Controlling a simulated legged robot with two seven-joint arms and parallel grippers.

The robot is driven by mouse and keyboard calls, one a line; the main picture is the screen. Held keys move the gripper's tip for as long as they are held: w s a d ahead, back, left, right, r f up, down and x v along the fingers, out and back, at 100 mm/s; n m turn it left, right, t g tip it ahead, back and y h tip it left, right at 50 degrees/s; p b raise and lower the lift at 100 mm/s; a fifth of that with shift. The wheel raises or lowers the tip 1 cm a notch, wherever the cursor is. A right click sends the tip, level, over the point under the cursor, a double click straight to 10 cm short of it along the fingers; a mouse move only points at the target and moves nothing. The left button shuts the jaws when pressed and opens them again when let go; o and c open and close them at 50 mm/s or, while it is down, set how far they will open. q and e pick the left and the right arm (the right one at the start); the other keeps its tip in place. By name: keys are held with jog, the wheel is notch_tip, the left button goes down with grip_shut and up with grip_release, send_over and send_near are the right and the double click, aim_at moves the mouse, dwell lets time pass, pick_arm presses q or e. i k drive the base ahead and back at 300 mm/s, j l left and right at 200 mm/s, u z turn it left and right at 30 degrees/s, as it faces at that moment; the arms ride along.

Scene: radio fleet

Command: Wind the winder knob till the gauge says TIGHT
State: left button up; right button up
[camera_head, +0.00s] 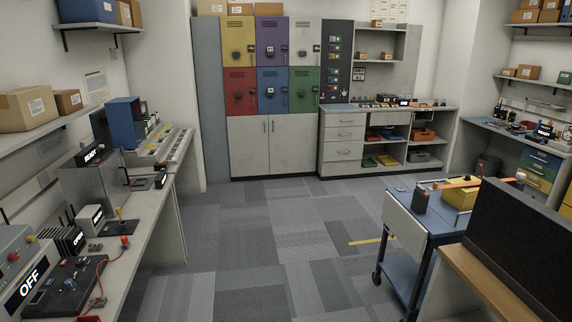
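I cannot make out a winder knob or a gauge reading TIGHT anywhere in the head view. The left bench (141,230) carries several devices with word displays. A grey box with a red button (14,257) and a display reading OFF (28,287) is at the near left. A black flat panel with a red cable (70,285) lies beside it. A display reading READY (91,154) sits farther along. Another display on the right bench, reading READY (545,130), is small. Neither of my grippers is in view.
Coloured lockers (271,77) and a grey cabinet (343,134) line the back wall. A blue cart (414,241) with a yellow box (459,194) stands at right, near a black panel (525,240) on a wooden top. The carpet (250,240) between is open.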

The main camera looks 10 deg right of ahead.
aim_at(520, 175)
jog(key=i+j, duration=0.1)
jog(key=i, duration=2.5)
jog(key=i+z, duration=0.45)
jog(key=i+j+z, duration=0.65)
jog(key=i+z, duration=0.2)
jog(key=i+j+z, duration=0.55)
jog(key=j+z, duration=0.35)
jog(key=j, duration=0.15)
jog(key=i+j+z, duration=0.15)
jog(key=j+z, duration=0.25)
jog(key=j, duration=0.25)
jog(key=j+z, duration=0.45)
jog(key=j, duration=0.25)
jog(key=j+z, duration=0.45)
jog(key=j, duration=0.25)
